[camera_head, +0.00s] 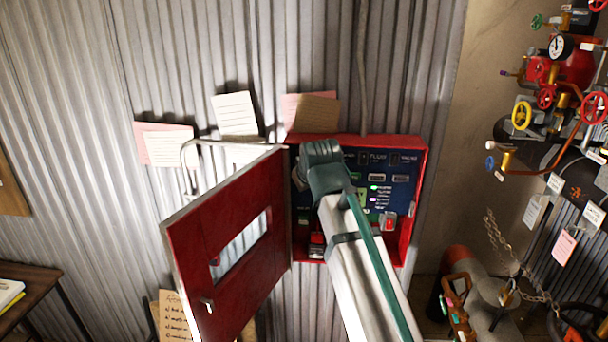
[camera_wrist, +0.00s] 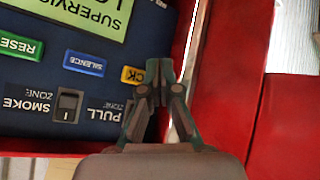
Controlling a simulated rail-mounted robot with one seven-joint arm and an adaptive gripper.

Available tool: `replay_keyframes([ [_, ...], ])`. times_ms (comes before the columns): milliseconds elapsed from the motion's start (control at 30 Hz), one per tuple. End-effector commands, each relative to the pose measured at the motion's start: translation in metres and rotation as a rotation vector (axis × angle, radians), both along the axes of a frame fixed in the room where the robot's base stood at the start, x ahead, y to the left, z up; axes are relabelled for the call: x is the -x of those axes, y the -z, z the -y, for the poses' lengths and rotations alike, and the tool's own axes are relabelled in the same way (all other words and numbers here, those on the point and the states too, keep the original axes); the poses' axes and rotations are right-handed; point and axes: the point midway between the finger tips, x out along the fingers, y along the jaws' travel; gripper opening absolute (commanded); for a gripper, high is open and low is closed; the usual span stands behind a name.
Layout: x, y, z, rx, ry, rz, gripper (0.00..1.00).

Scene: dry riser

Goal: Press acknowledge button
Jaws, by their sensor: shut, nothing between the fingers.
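The yellow acknowledge button (camera_wrist: 131,75), with the letters "CK" showing upside down, is at the middle of the wrist view, partly hidden by my gripper. My gripper (camera_wrist: 159,68) is shut and empty, its fingertips over the button's right side; I cannot tell whether they touch it. The blue button panel (camera_head: 401,166) sits inside an open red box (camera_head: 422,160) on the wall in the head view. My arm covers the panel's left part there, so the acknowledge button and fingertips are hidden in that view.
The red box door (camera_head: 240,262) stands open to the left. A blue silence button (camera_wrist: 85,63), a green reset button (camera_wrist: 21,45) and a black smoke zone switch (camera_wrist: 68,104) are near my gripper. Red and yellow valve wheels (camera_head: 521,116) are at the right.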

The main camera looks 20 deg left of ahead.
Motion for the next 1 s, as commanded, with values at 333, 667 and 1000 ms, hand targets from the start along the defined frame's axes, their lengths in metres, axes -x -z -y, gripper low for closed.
replay_keyframes([
  [333, 0.025, 0.0, 0.005, -0.001, 0.0, -0.001, 0.0],
  [667, 0.024, 0.0, 0.005, -0.001, 0.001, 0.0, 0.0],
  [1000, 0.024, 0.0, 0.005, 0.0, 0.0, 0.0, 0.0],
])
